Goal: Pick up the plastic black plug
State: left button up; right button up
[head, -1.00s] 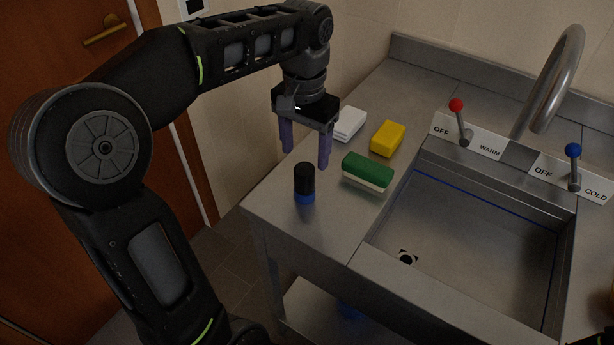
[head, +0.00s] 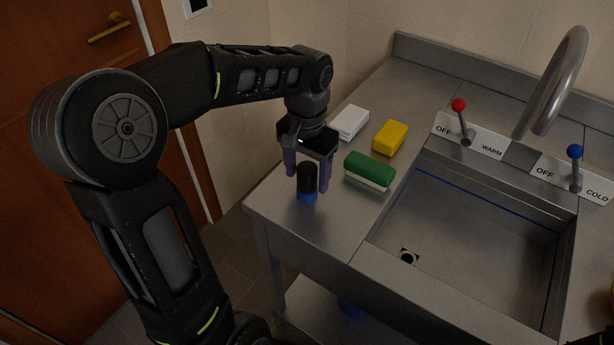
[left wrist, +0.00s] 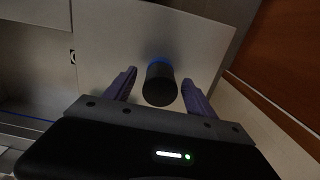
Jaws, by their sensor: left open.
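The black plug (head: 306,179), with a blue lower part, stands upright on the steel counter left of the sink. My left gripper (head: 308,181) is open and points down over the counter, its purple fingers close to the plug. In the left wrist view the plug (left wrist: 160,84) shows between the two open fingers (left wrist: 158,88), with a gap on each side. No grip on it shows.
A green and white sponge (head: 369,171) lies just right of the plug. A yellow block (head: 390,137) and a white block (head: 349,122) lie behind. The sink basin (head: 470,240) is at right, with red and blue levers behind it.

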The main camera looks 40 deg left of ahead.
pick_arm(q)
jog(key=shift+f, duration=0.3)
dwell(0.4)
grip_shut()
dwell(0.5)
notch_tip(320, 180, up, 10)
jog(key=shift+r, duration=0.1)
dwell(0.4)
dwell(0.4)
